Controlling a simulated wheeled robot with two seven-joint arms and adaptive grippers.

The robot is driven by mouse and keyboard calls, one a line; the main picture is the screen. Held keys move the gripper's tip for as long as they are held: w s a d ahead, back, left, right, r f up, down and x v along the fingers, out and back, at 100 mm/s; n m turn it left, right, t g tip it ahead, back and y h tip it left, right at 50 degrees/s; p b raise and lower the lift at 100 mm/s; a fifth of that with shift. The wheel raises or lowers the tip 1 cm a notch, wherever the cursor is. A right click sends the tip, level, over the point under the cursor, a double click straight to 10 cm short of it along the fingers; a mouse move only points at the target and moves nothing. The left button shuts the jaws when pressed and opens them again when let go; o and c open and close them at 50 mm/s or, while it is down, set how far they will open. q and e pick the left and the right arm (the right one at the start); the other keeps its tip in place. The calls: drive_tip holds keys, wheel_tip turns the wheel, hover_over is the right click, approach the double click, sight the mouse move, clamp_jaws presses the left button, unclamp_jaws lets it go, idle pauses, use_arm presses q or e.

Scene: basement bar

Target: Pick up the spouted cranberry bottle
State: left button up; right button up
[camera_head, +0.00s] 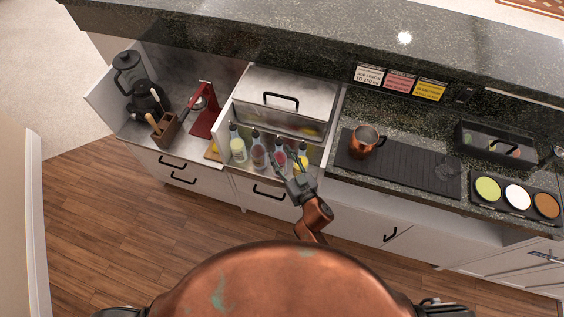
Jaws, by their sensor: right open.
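Several spouted bottles with dark pour tops stand in a row in the open well below the steel lid. The one with red contents (279,153) looks like the cranberry bottle, though its label is too small to read. Next to it are a pinkish-brown bottle (258,157), a pale yellow-green bottle (238,151) and, at the right, a bottle with yellow and red on it (302,158). My right gripper (286,168) is open at the front of the row, its fingers over the lower part of the red bottle. I cannot tell whether they touch it. My left gripper is out of view.
A steel bin with a handled lid (285,103) stands behind the bottles. A red press (202,112), a wooden tool block (166,131) and a blender (130,72) are at the left. A copper mug (364,141) stands on a black mat (420,172) at the right.

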drive_tip(key=x, duration=0.2)
drive_tip(key=shift+w, duration=0.25)
drive_tip(key=shift+a, duration=0.1)
drive_tip(key=shift+c, duration=0.6)
clamp_jaws()
